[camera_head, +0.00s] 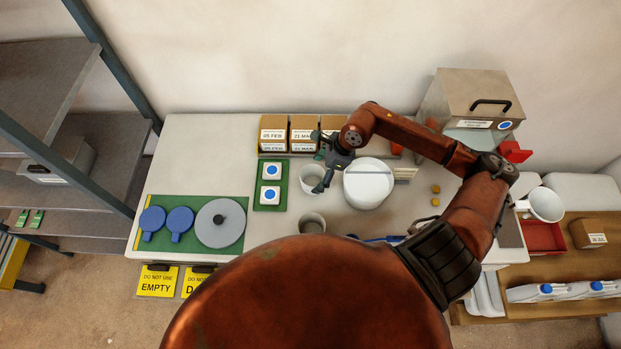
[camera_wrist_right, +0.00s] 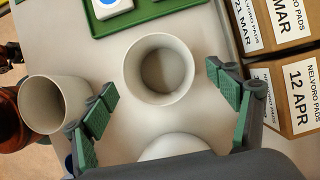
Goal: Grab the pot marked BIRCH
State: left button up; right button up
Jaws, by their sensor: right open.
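Two light grey, open-topped pots stand on the table. The far pot (camera_head: 308,180) is partly behind my right gripper (camera_head: 326,165) in the head view. In the right wrist view this far pot (camera_wrist_right: 160,70) looks empty and lies ahead, between the two fingers of the open right gripper (camera_wrist_right: 160,84), not visibly touched. The near pot (camera_head: 312,223) also shows in the right wrist view (camera_wrist_right: 52,104), left of the left finger. No BIRCH marking can be read on either pot. My left gripper is out of view.
A white round container (camera_head: 368,185) stands right of the pots. A green tray (camera_head: 271,204) with two white blocks is on their left. Labelled cardboard boxes (camera_head: 273,132) stand behind. A green mat (camera_head: 180,203) holds blue paddles and a grey disc.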

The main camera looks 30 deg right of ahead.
aim_at(313, 179)
jog(key=shift+p+x, duration=0.4)
jog(key=shift+x, duration=2.1)
jog(key=shift+c, duration=0.3)
jog(key=c, duration=1.3)
